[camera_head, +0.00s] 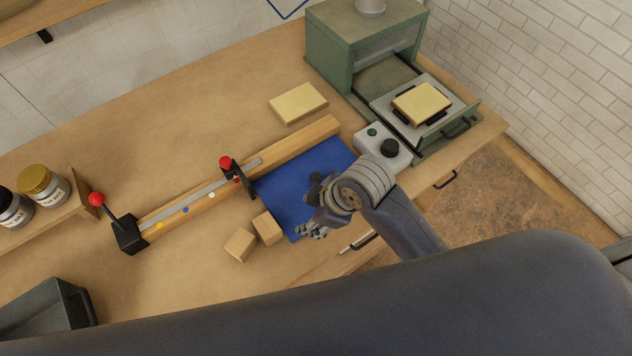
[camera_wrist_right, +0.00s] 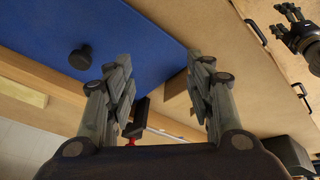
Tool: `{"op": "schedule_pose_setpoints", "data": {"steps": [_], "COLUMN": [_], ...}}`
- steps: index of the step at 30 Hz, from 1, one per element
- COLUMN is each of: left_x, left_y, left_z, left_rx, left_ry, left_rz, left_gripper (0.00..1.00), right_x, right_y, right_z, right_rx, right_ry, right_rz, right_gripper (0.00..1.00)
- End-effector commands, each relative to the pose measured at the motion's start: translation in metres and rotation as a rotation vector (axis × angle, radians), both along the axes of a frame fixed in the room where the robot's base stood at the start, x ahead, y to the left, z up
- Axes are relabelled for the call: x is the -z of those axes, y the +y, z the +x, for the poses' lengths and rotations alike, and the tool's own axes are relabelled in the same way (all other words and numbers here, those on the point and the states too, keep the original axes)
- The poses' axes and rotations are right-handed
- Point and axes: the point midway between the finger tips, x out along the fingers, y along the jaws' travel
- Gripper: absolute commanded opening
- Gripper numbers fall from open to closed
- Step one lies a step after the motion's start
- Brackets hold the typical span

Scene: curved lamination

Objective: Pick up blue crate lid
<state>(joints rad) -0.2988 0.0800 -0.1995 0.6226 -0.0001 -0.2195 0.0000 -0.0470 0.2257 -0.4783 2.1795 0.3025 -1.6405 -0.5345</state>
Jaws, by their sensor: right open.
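The blue crate lid (camera_head: 285,193) is a flat blue panel lying on the wooden bench, partly hidden by my right gripper (camera_head: 317,212) in the head view. In the right wrist view the lid (camera_wrist_right: 140,30) fills the upper left, with a round black knob (camera_wrist_right: 80,57) standing on it. My right gripper (camera_wrist_right: 162,78) is open and empty over the lid. The knob is to the left of its fingers, not between them. Another gripper, which looks like my left one (camera_wrist_right: 290,20), shows small at the upper right of the wrist view; its jaw state is unclear.
Two wooden blocks (camera_head: 254,238) sit against the lid's left side. A wooden rail with red-knobbed clamps (camera_head: 226,165) runs behind it. A control box (camera_head: 385,147) and green press (camera_head: 365,50) stand to the right. The bench left of the press is mostly clear, with a yellow slab (camera_head: 298,102).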

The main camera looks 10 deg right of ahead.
Motion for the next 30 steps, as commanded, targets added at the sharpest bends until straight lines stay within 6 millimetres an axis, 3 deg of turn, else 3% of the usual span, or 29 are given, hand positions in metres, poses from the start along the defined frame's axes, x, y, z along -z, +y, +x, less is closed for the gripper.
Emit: {"op": "schedule_pose_setpoints", "data": {"steps": [4,10,21,26,30], "left_x": [0.0,-0.001,-0.001,-0.001,-0.003], "left_y": [0.001,0.001,0.001,0.001,0.001], "left_z": [-0.002,-0.002,-0.003,-0.003,-0.003], "left_rx": [0.0,-0.001,0.0,0.0,0.0], "left_ry": [0.003,0.004,0.005,0.005,0.005], "left_rz": [0.001,0.001,0.001,0.001,0.001], "left_gripper": [0.57,0.57,0.57,0.57,0.57], "right_x": [-0.011,-0.023,-0.046,-0.054,-0.046], "right_y": [0.022,0.031,-0.006,-0.019,-0.024], "right_z": [0.023,0.047,0.094,0.104,0.107], "right_rx": [-0.315,-0.706,-1.244,-1.338,-1.363], "right_ry": [-0.057,-0.1,-0.063,-0.037,-0.024], "right_rz": [-0.08,-0.223,-0.495,-0.546,-0.556], "right_gripper": [0.49,0.49,0.49,0.49,0.49]}}
